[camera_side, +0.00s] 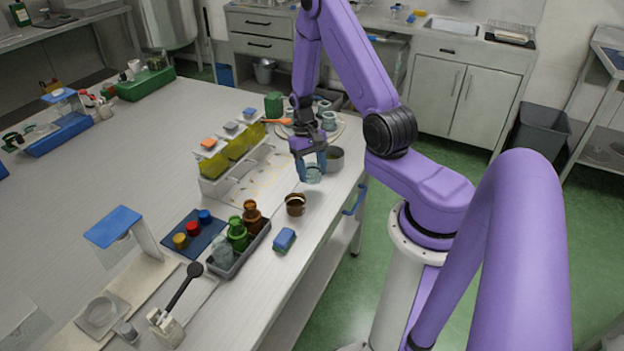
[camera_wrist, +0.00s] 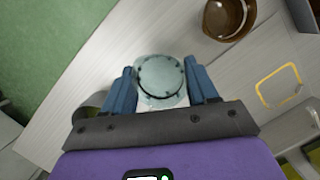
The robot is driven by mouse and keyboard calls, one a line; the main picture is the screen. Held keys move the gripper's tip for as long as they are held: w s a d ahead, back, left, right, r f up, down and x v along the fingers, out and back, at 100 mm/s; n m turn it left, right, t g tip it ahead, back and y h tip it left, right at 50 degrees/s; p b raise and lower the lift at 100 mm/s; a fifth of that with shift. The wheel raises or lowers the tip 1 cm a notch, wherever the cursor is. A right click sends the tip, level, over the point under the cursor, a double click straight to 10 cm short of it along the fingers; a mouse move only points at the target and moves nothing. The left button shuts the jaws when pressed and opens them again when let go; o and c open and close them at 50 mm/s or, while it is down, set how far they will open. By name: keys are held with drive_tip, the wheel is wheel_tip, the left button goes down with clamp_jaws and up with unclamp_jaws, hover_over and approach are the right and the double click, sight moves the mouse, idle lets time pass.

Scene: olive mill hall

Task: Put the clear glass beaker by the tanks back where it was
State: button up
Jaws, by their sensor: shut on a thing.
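My gripper (camera_side: 311,166) is shut on the clear glass beaker (camera_side: 313,174), near the right edge of the long table. In the wrist view the beaker (camera_wrist: 161,77) sits between the two blue fingers, its round rim toward the camera. I cannot tell whether its base touches the table. The yellow-green tanks (camera_side: 238,146) stand in a white rack to the left of my gripper. Faint yellow marks lie on the table between rack and gripper. The wrist view shows one clearly as an empty yellow square outline (camera_wrist: 279,86), right of the beaker.
A brown glass cup (camera_side: 295,205) stands close in front of my gripper. A metal pot (camera_side: 335,160) stands just behind and right. A blue block (camera_side: 284,240) and a grey tray (camera_side: 244,258) of bottles are nearer the camera. Jars stand behind.

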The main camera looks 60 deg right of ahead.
sight(312, 179)
drive_tip(key=shift+f, duration=1.75)
drive_tip(key=shift+f, duration=0.1)
drive_tip(key=o, duration=1.2)
